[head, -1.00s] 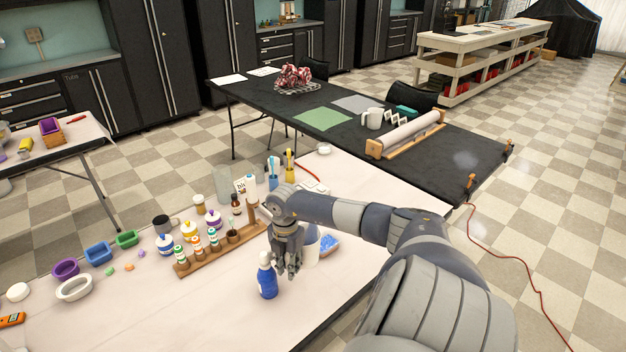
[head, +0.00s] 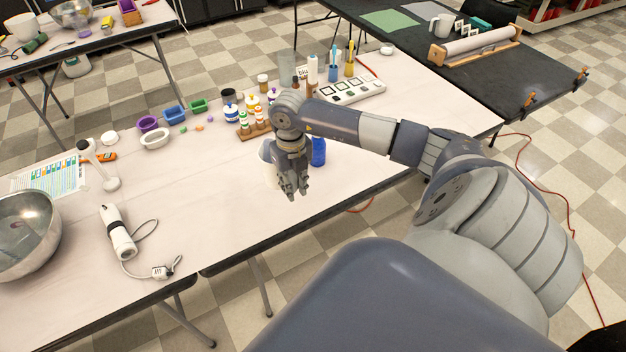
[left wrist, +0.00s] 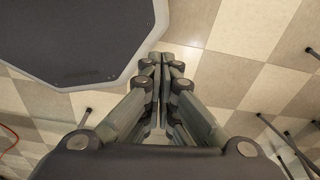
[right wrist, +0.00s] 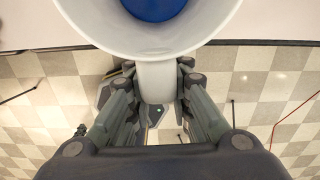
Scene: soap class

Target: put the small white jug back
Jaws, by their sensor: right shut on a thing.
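The small white jug (head: 270,172) shows in the head view partly behind my right gripper (head: 291,192). In the right wrist view the jug (right wrist: 90,22) fills the top with its round rim, and blue shows inside it. My right gripper (right wrist: 157,85) is shut on its white handle (right wrist: 157,82). The jug is over the table's near part; I cannot tell whether its base touches the table. My left gripper (left wrist: 163,62) shows only in the left wrist view, fingers together and empty, above the checkered floor.
A blue bottle (head: 319,152) stands just right of my right wrist. Behind are a wooden bottle rack (head: 252,132) and coloured moulds (head: 174,114). Bare table (head: 215,200) lies between.

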